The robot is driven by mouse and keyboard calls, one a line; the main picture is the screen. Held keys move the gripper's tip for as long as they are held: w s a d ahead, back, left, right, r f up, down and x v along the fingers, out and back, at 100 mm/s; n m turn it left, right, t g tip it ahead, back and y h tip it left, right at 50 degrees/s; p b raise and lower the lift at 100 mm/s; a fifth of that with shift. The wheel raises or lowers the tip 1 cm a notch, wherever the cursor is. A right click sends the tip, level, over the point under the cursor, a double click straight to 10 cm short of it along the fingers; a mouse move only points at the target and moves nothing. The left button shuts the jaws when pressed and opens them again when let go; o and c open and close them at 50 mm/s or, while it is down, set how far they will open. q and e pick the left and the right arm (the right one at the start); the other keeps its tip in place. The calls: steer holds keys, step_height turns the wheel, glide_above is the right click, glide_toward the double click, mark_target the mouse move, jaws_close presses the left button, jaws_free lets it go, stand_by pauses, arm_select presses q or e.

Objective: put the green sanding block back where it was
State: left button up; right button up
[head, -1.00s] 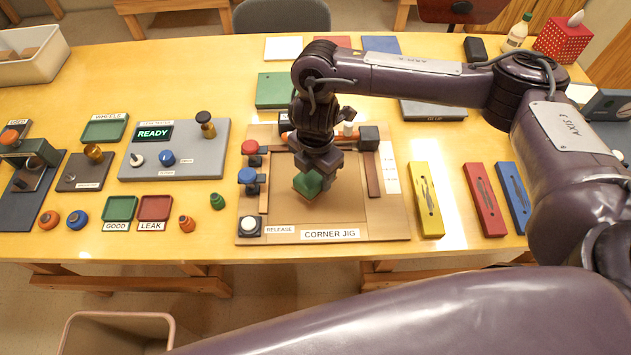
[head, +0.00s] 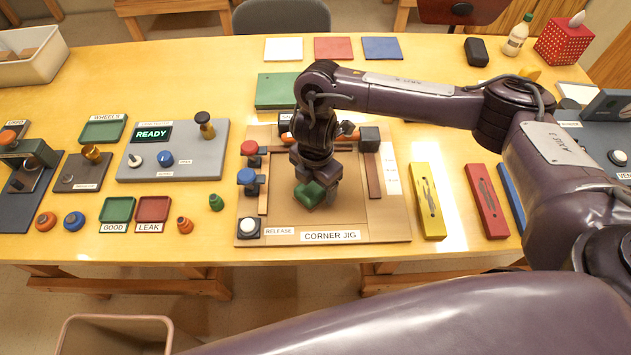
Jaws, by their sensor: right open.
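The green sanding block (head: 310,194) is a small green block at the tip of my right gripper (head: 315,186), over the wooden floor of the corner jig (head: 345,220). It looks turned at an angle to the jig's edges. My right gripper points down with its jaws open, close around or just above the block. The fingers and wrist hide part of the block, and I cannot tell whether it rests fully on the jig floor. My left gripper is not in view.
Red (head: 249,148) and blue (head: 246,176) knobs stand at the jig's left side, and a dark block (head: 370,139) at its back right. Yellow (head: 427,200) and red (head: 487,200) slotted blocks lie to the right. A green plate (head: 275,91) lies behind.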

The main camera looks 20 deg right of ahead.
step_height(320, 180, up, 12)
steer(key=p, duration=0.1)
steer(key=shift+r+p, duration=0.2)
steer(key=shift+p, duration=0.1)
steer(key=shift+f, duration=0.1)
stand_by(0.6)
